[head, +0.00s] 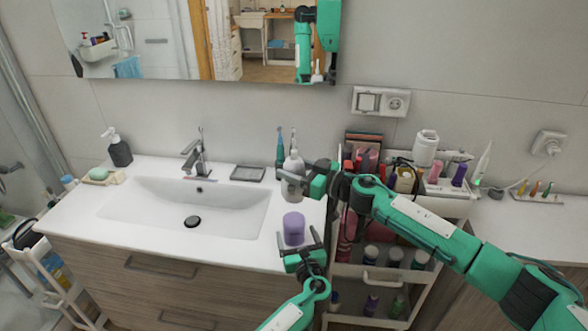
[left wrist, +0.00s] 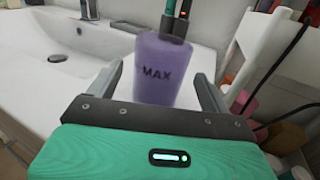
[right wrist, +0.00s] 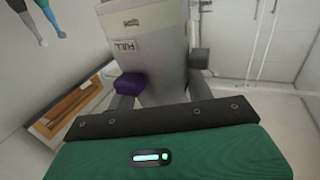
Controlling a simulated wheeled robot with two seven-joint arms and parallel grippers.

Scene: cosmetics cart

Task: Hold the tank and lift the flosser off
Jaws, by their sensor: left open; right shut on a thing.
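The purple translucent tank (head: 294,229) stands upright on the white counter, right of the basin. Its "MAX" marking faces my left gripper in the left wrist view (left wrist: 165,75). My left gripper (head: 298,240) is open at the near side of the tank, its fingertips close to the tank's sides; I cannot tell whether they touch. The whitish-grey flosser (head: 292,178) is up above and behind the tank, with a gap between them in the head view. My right gripper (head: 308,182) is shut on the flosser, whose "FULL" label shows in the right wrist view (right wrist: 155,45).
The basin (head: 190,205) and faucet (head: 196,152) lie left. Toothbrushes (head: 280,145) stand behind the flosser. A crowded cosmetics cart (head: 405,185) stands right, under my right arm. The counter's front edge is close to my left gripper.

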